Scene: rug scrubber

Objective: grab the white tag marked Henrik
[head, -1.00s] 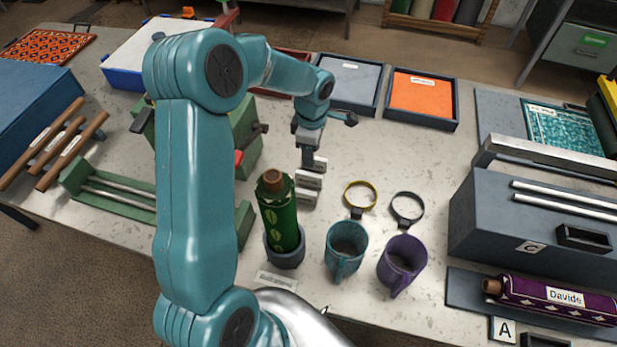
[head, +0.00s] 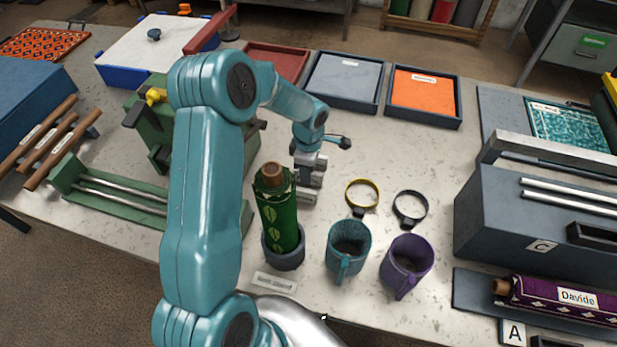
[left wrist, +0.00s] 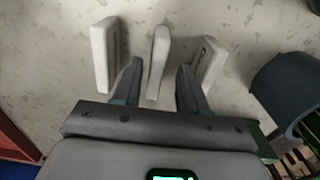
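Three white tags stand on edge in a row on the table. In the left wrist view they are a left tag (left wrist: 103,52), a middle tag (left wrist: 158,62) and a right tag (left wrist: 207,65). No name on them is readable, so I cannot tell which says Henrik. My left gripper (left wrist: 160,76) is open, pointing down, with the middle tag between its fingers in the picture; no grip shows. In the head view the left gripper (head: 308,165) is low over the tags and partly hides them; the nearest tag (head: 304,197) shows below it. My right gripper is not in view.
A green bottle-like roll (head: 277,215) stands in a grey holder just in front of the tags. A teal mug (head: 348,250), a purple mug (head: 406,265), a yellow ring (head: 362,194) and a dark ring (head: 410,208) are to the right. Trays lie behind.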

